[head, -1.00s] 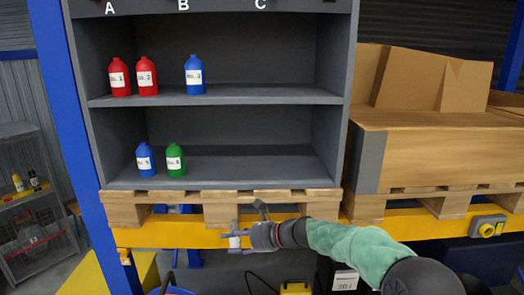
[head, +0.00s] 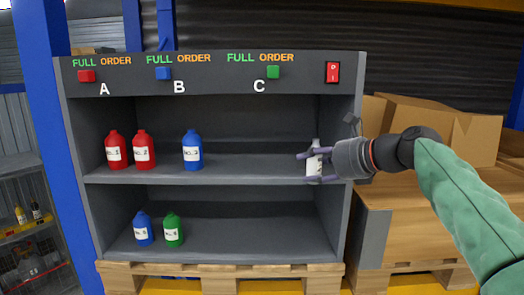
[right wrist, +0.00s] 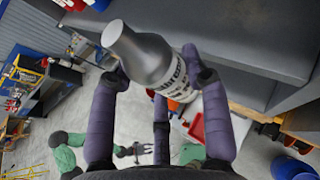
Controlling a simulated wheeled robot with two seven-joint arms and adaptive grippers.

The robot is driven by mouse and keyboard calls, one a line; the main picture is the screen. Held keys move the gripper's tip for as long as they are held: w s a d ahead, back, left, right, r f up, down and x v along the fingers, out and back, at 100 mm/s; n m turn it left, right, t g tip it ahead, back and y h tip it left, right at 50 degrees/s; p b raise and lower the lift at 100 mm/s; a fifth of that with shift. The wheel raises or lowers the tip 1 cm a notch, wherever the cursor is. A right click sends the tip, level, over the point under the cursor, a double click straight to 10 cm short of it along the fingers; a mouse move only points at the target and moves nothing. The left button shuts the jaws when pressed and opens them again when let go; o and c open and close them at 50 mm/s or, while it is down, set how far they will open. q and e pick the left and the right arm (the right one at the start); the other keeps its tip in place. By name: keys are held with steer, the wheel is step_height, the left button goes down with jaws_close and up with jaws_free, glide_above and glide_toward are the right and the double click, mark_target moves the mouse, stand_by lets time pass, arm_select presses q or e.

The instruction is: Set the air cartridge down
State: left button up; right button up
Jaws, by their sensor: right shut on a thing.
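The air cartridge (head: 314,160) is a small silver-grey bottle with a white label. It is upright at the right end of the upper shelf (head: 250,178), near the front edge. I cannot tell whether its base touches the shelf. My right gripper (head: 318,165) comes in from the right and is shut around the cartridge. In the right wrist view the cartridge (right wrist: 155,60) sits between the purple fingers, its tapered neck and printed label showing. My left gripper (right wrist: 135,150) shows small and far below in that view; its opening is unclear.
Two red bottles (head: 143,148) and a blue bottle (head: 192,149) stand on the upper shelf. A blue bottle (head: 143,228) and a green bottle (head: 173,229) stand below. The right side wall (head: 342,120) is close to my gripper. Cardboard boxes (head: 440,130) stand right. The upper shelf's middle is clear.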

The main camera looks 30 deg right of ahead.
steer(key=r, duration=0.1)
steer(key=d, duration=0.1)
steer(key=r, duration=0.1)
steer(key=shift+s+d+r+m+h+p, duration=0.2)
steer(key=shift+s+r+m+h+p, duration=0.1)
steer(key=shift+s+r+h, duration=0.1)
steer(key=shift+w+r, duration=0.1)
steer(key=shift+w, duration=0.25)
steer(key=w+a+p, duration=0.1)
steer(key=w+p, duration=0.1)
steer(key=w, duration=0.3)
steer(key=w+a+p, duration=0.1)
steer(key=w+p, duration=0.1)
steer(key=w, duration=0.4)
steer(key=w+a+p, duration=0.1)
steer(key=w+p, duration=0.1)
steer(key=w, duration=0.3)
steer(key=shift+w, duration=0.45)
step_height(320, 180, down, 3)
steer(key=shift+s+r, duration=0.15)
steer(key=shift+f, duration=0.45)
steer(key=shift+f, duration=0.15)
steer(key=o, duration=1.1)
steer(key=shift+a, duration=0.1)
steer(key=shift+o, duration=0.2)
